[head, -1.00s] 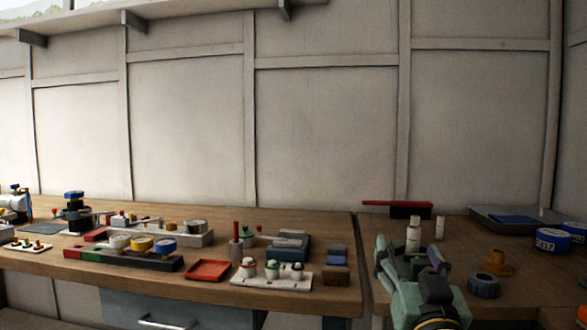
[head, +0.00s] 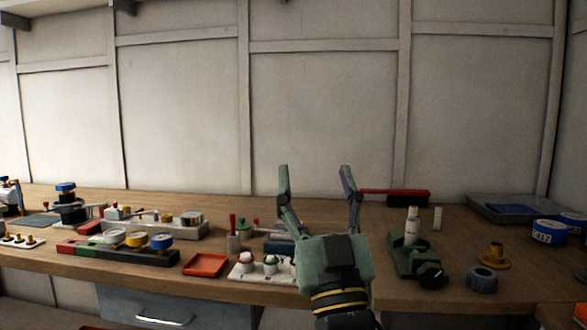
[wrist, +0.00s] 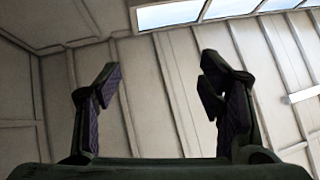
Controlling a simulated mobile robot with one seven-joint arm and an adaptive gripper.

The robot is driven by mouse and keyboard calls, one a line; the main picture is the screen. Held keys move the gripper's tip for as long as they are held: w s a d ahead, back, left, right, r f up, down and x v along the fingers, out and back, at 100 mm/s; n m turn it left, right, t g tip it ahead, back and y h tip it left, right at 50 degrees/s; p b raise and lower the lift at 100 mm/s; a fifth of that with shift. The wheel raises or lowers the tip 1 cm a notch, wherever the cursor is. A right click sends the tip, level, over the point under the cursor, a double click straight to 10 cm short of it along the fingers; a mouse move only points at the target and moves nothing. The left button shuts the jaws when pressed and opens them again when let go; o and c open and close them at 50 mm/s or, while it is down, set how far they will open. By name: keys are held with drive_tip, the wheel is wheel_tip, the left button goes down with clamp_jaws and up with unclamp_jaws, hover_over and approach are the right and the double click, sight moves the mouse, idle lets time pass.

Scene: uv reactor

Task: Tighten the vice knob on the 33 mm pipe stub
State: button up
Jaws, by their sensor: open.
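The green vice (head: 402,262) stands on the right-hand bench, left of its middle. A white pipe stub (head: 411,228) rises upright from it. The black vice knob (head: 431,275) is at its front right; how tight it is I cannot tell. My gripper (head: 315,180) is left of the vice, pointing up, open and empty, with its fingers spread wide. The wrist view shows both fingers (wrist: 158,75) apart, with only wall and window behind them. The vice is not in the wrist view.
Right of the vice are a blue-grey ridged ring (head: 482,280), a brass flanged piece (head: 494,257) and blue-labelled tins (head: 549,232). A small white cylinder (head: 437,218) and a red-and-black tool (head: 395,195) are behind. An orange tray (head: 205,265) lies left.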

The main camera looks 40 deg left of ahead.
drive_tip(key=shift+s+a+r+n+g+y, duration=0.25)
drive_tip(key=shift+s+y, duration=0.1)
drive_tip(key=shift+s, duration=0.15)
drive_tip(key=shift+s+a+r+n+g+y, duration=0.2)
drive_tip(key=shift+s+r+n+y, duration=0.15)
drive_tip(key=shift+s, duration=0.2)
drive_tip(key=shift+s+a+r+n+g+y, duration=0.15)
drive_tip(key=shift+s+r+n+g+y, duration=0.1)
drive_tip(key=shift+s+y, duration=0.2)
